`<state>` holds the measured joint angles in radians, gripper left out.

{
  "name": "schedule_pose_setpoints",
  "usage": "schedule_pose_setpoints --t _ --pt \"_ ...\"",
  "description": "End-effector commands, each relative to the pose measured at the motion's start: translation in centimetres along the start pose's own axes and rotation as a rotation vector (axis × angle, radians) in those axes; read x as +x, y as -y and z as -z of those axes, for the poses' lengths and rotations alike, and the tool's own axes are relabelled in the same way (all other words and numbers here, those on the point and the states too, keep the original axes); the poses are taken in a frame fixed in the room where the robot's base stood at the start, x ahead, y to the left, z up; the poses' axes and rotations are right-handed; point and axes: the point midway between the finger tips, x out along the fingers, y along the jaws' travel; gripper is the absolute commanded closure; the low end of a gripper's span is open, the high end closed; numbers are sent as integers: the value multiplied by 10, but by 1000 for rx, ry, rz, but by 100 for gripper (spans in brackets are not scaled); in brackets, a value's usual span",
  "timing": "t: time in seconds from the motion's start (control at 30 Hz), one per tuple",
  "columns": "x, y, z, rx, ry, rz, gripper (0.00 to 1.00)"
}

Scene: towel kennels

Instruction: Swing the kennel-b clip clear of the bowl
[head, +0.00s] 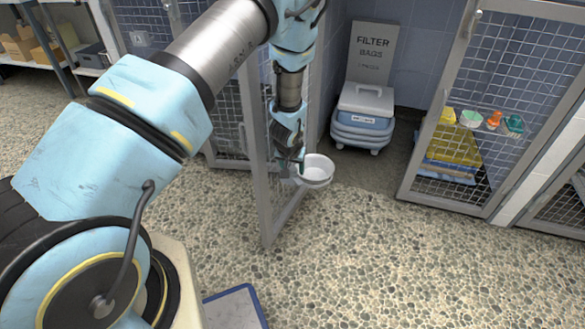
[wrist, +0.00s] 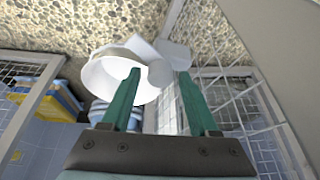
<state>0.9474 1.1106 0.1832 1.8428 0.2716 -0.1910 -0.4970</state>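A white bowl (head: 317,171) hangs at the side of a swung-out mesh door (head: 266,185); it also shows in the wrist view (wrist: 112,72). Pale grey-white pieces (wrist: 174,54) beside the bowl's rim look like the clip, but their exact shape is unclear. My gripper (head: 298,163) is at the bowl's left edge, by the door. In the wrist view my gripper's green fingers (wrist: 159,74) stand apart, one overlapping the bowl and one by the mesh. A pale tab lies between their tips; I cannot tell whether they touch it.
On the right, another mesh door (head: 470,105) fronts folded yellow and blue towels (head: 450,152).

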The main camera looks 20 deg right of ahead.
Motion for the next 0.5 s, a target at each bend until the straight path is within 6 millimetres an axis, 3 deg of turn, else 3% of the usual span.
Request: schedule_pose_setpoints --t 0.33,0.5 --pt "-2 0 0 0 -1 0 31" --pt "-22 0 2 -2 -2 0 31"
